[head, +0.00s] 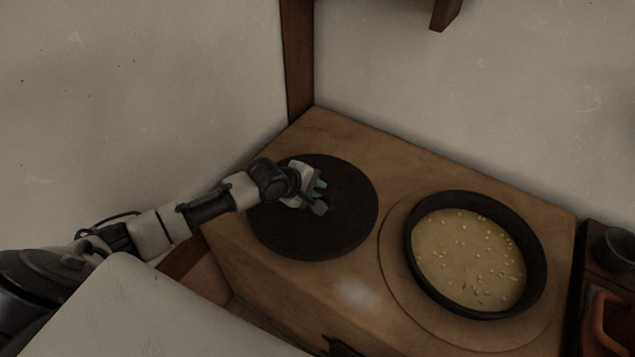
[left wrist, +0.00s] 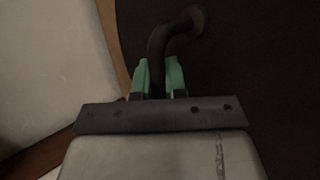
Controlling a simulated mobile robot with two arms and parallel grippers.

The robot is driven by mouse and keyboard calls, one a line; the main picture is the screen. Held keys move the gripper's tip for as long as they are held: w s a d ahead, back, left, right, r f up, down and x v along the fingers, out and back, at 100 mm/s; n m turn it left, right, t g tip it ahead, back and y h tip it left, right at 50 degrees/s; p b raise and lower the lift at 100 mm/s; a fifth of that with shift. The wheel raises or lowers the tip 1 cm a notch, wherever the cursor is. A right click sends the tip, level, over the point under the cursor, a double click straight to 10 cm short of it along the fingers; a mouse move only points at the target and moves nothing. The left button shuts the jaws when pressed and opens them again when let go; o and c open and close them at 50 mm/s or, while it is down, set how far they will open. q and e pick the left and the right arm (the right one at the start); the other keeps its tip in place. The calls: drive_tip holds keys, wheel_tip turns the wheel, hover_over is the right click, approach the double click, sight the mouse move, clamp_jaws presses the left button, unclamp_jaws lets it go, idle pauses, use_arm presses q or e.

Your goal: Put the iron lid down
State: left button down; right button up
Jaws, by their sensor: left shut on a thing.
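The iron lid (head: 345,220) is a flat, dark round disc at the left part of the wooden counter in the head view. It lies flat on or just above the counter top; I cannot tell which. My left gripper (head: 318,196) is over the lid's middle. In the left wrist view its green fingertips (left wrist: 160,78) are shut on the lid's dark curved handle (left wrist: 172,32). The lid's dark face (left wrist: 260,60) fills the right of that view. My right gripper is not in view.
A round dark pan (head: 541,265) with pale, seed-dotted contents stands on a round wooden board (head: 393,268) to the right. The wooden counter (head: 345,128) is bare behind the lid. Walls stand close behind and left. A dark item with an orange-brown handle (head: 603,322) is at the right edge.

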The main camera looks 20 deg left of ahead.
use_arm(q)
drive_tip(key=shift+w+f, duration=0.15)
drive_tip(key=shift+f, duration=0.95)
drive_tip(key=shift+f, duration=0.1)
drive_tip(key=c, duration=1.6)
unclamp_jaws()
drive_tip(key=shift+f, duration=0.35)
drive_tip(key=o, duration=0.4)
drive_tip(key=shift+s, duration=0.2)
drive_tip(key=shift+o, duration=0.2)
drive_tip(key=shift+r, duration=0.1)
drive_tip(key=shift+r, duration=0.2)
drive_tip(key=p+v, duration=0.1)
drive_tip(key=v, duration=1)
drive_tip(key=shift+f+p, duration=0.15)
drive_tip(key=shift+p, duration=0.25)
drive_tip(key=shift+s+a+r, duration=0.15)
drive_tip(key=shift+s+r, duration=0.2)
